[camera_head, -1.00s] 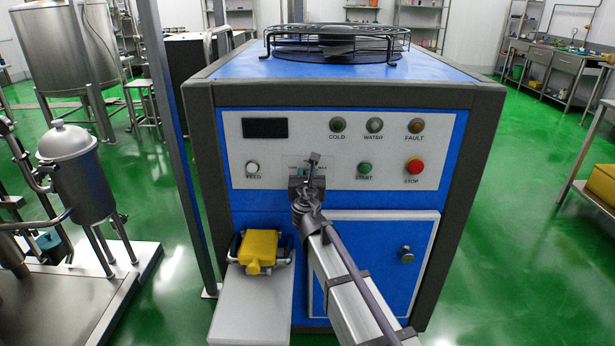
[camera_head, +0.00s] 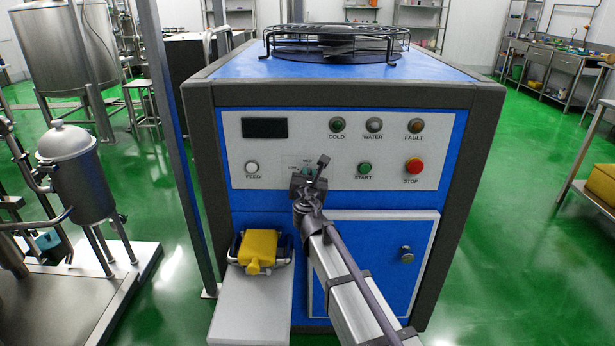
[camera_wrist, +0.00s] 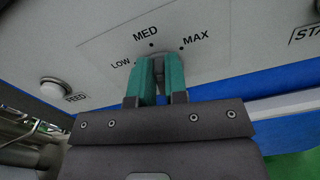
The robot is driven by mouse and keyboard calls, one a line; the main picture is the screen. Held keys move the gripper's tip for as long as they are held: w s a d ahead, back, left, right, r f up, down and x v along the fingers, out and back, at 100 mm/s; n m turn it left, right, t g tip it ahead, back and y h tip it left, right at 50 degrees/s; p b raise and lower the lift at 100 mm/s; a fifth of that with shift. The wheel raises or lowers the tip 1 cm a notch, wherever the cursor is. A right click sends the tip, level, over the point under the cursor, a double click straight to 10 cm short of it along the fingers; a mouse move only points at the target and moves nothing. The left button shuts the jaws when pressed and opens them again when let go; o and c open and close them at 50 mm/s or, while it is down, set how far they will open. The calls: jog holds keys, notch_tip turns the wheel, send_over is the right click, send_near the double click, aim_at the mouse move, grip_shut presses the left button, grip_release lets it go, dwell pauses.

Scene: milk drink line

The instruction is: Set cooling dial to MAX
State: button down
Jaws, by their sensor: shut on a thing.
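The cooling dial (camera_wrist: 158,64) is a small grey knob on the white panel, with LOW, MED and MAX printed around its upper side. In the wrist view LOW is at its left, MED above and MAX at its upper right. My gripper (camera_wrist: 160,72) is shut on the dial, with one teal finger on each side. The fingers hide most of the knob, and I cannot tell which mark it points to. In the head view my gripper (camera_head: 308,175) is at the panel's lower middle and covers most of the dial.
The START button (camera_head: 364,169) and red STOP button (camera_head: 413,167) are right of the dial. The FEED button (camera_head: 252,168) is to its left. A yellow container (camera_head: 260,248) sits on a shelf below.

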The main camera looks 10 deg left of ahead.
jog(key=shift+d+f+m+b, duration=0.15)
jog(key=shift+d+m, duration=0.05)
jog(key=shift+m, duration=1.4)
jog(key=shift+d+f+m+b, duration=0.15)
jog(key=shift+d+m, duration=0.05)
jog(key=shift+m, duration=1.4)
jog(key=shift+d+f+m+b, duration=0.15)
jog(key=shift+d+m, duration=0.05)
jog(key=shift+m, duration=1.4)
jog(key=c, duration=1.1)
grip_release()
jog(key=shift+c, duration=0.2)
jog(key=s+d, duration=0.1)
jog(key=s, duration=0.9)
jog(key=shift+s, duration=0.35)
jog(key=shift+d, duration=0.1)
